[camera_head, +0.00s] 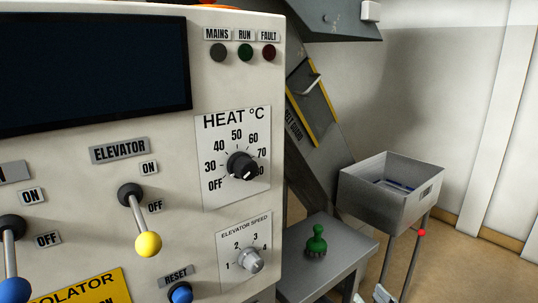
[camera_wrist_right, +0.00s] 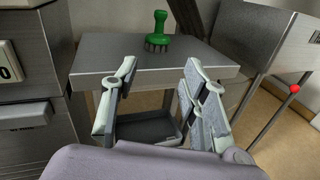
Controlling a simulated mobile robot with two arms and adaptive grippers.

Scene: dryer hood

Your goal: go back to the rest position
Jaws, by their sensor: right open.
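My right gripper (camera_wrist_right: 160,76) is open in the right wrist view, its two pale grey fingers apart with nothing between them. The fingers point toward the front edge of a small grey metal table (camera_wrist_right: 95,58). In the head view a small pale piece at the bottom edge, right of the table, may be part of my right gripper. My left gripper is in neither view. A green knob-handled tool (camera_head: 317,241) with dark prongs stands upright on the table; it also shows in the right wrist view (camera_wrist_right: 158,28), beyond the fingertips.
A cream control panel (camera_head: 75,130) with levers and a heat knob (camera_head: 242,166) fills the left. A grey metal bin (camera_head: 390,206) on legs stands right of the table. A dark tray (camera_wrist_right: 148,130) lies below the table. A sloping belt guard (camera_head: 313,100) rises behind.

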